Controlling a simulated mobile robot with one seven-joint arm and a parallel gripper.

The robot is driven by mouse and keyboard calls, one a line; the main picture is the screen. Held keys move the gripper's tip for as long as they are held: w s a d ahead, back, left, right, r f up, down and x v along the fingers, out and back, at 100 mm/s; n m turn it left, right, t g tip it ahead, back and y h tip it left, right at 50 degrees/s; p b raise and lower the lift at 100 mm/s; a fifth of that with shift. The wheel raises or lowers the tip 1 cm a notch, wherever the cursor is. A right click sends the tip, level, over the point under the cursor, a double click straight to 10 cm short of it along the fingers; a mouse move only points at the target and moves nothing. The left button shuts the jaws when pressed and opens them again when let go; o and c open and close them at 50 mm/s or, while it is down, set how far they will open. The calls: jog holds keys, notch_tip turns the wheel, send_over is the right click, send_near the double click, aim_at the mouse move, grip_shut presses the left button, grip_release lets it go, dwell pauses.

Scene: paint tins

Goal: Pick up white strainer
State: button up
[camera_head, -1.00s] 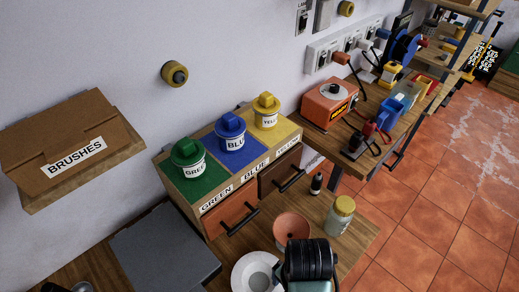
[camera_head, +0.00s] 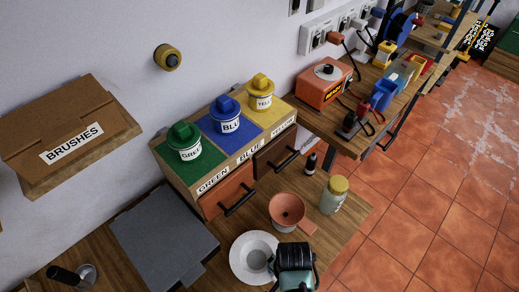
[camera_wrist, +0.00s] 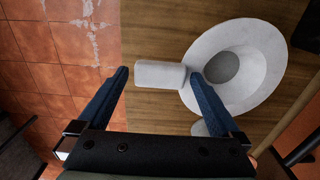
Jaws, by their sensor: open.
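The white strainer (camera_head: 240,255) is a round, wide-rimmed white piece with a grey centre. It lies on the wooden bench top, and it also shows large in the wrist view (camera_wrist: 262,85). Its flat white handle (camera_wrist: 160,77) points left there. My gripper (camera_wrist: 159,73) is open, with one blue finger on each side of the handle's end and the right fingertip beside the rim. I cannot tell whether the fingers touch it or how far above it they are. In the head view my dark wrist covers the handle and the fingers.
An orange strainer (camera_head: 287,207) and a yellow-lidded jar (camera_head: 333,195) stand close behind. A small black bottle (camera_head: 311,163) is farther back. Drawers with green, blue and yellow tins (camera_head: 228,118) stand behind. A grey slab (camera_head: 165,240) lies to the left. Tiled floor is open at right.

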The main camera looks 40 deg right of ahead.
grip_shut()
dwell(0.5)
jog(key=shift+r, duration=0.1)
